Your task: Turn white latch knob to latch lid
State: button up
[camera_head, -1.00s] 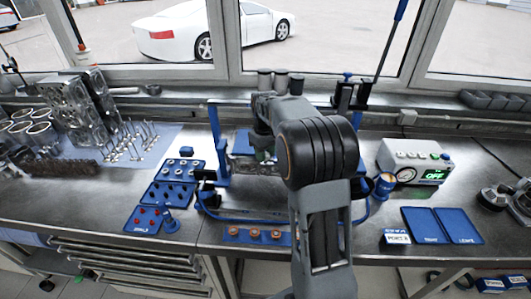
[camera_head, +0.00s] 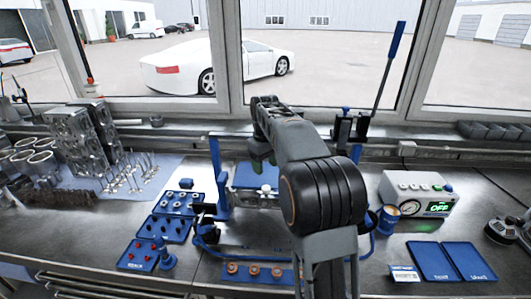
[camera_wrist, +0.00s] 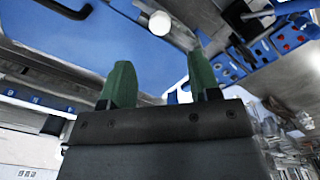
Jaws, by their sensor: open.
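The white latch knob (camera_wrist: 159,23) shows as a round white end in the wrist view, beyond my fingertips and between their lines. In the head view, a small white knob (camera_head: 265,189) sits at the near edge of the blue lid (camera_head: 243,177). The blue lid surface also fills much of the wrist view (camera_wrist: 60,35). My gripper (camera_wrist: 161,75) has two green fingers spread apart with nothing between them. The knob appears apart from both fingers. In the head view my arm hides the right part of the lid, and my gripper is partly hidden behind it.
A blue-framed fixture (camera_head: 216,165) surrounds the lid. Blue trays of small parts (camera_head: 150,253) lie left, and a tray with copper-coloured pieces (camera_head: 243,280) lies in front. A gauge box (camera_head: 405,185) reading OFF and two empty blue trays (camera_head: 432,262) are right.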

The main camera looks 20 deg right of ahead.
jog(key=shift+r, duration=2.45)
jog(key=f+m, duration=0.1)
jog(key=f, duration=0.1)
jog(key=f+m, duration=0.1)
jog(key=f, duration=0.1)
jog(key=shift+a+f+t, duration=0.2)
jog(key=shift+f+t, duration=0.15)
jog(key=shift+t, duration=0.05)
jog(key=s+a+f+t, duration=0.1)
jog(key=s+a+f, duration=0.1)
jog(key=s, duration=0.5)
jog(key=s+a+f+m+t, duration=0.1)
jog(key=s+a+f, duration=0.1)
jog(key=s+a, duration=0.2)
jog(key=s+a+f+t, duration=0.1)
jog(key=s+a+f, duration=0.1)
jog(key=s, duration=0.9)
jog(key=shift+a+f+m, duration=0.15)
jog(key=shift+a+m, duration=0.15)
jog(key=shift+a, duration=0.55)
jog(key=shift+a+r+t, duration=0.2)
jog(key=shift+r+t, duration=0.3)
jog(key=shift+r, duration=0.05)
jog(key=shift+c, duration=0.4)
